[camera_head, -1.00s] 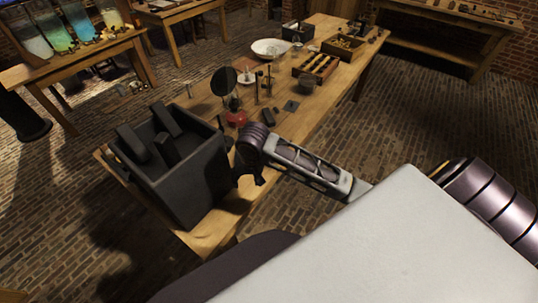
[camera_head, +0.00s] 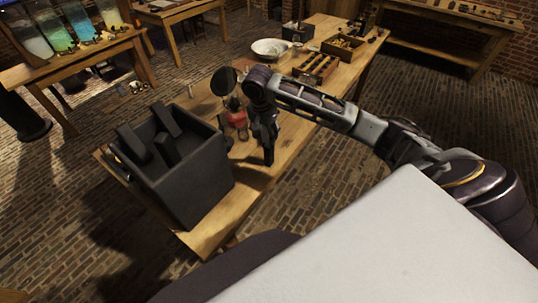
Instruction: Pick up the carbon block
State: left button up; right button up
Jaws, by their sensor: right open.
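Several dark, bar-shaped blocks stand in a big black open-topped box (camera_head: 190,190) at the near left end of the wooden table; they look like carbon blocks. One block (camera_head: 165,150) leans near the middle, one (camera_head: 131,143) at the left, one (camera_head: 164,120) at the back. My right gripper (camera_head: 268,158) points down over the table, right of the box and apart from it. It is open, and I see nothing held in it; its dark fingers are hard to tell apart. My left gripper is not in view.
A red object (camera_head: 237,119) and a round dark disc (camera_head: 223,81) stand behind the box. Farther back are a white bowl (camera_head: 270,48), a slotted wooden rack (camera_head: 316,68) and a wooden tray (camera_head: 343,46). The near table surface right of the box is bare.

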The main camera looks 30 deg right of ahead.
aim_at(270, 150)
jog(key=shift+w+d+r+m, duration=0.25)
jog(key=shift+d+r+m, duration=0.2)
jog(key=shift+d, duration=0.3)
jog(key=f, duration=0.5)
jog(key=d+f, duration=0.1)
jog(key=f, duration=0.2)
jog(key=shift+w+f, duration=0.15)
jog(key=shift+w, duration=0.1)
jog(key=shift+f, duration=0.1)
jog(key=shift+w+d+f+p, duration=0.1)
jog(key=shift+f+p, duration=0.1)
jog(key=shift+f, duration=1.1)
jog(key=shift+d+f+p, duration=0.1)
jog(key=shift+f+p, duration=0.1)
jog(key=shift+f, duration=1.1)
grip_shut()
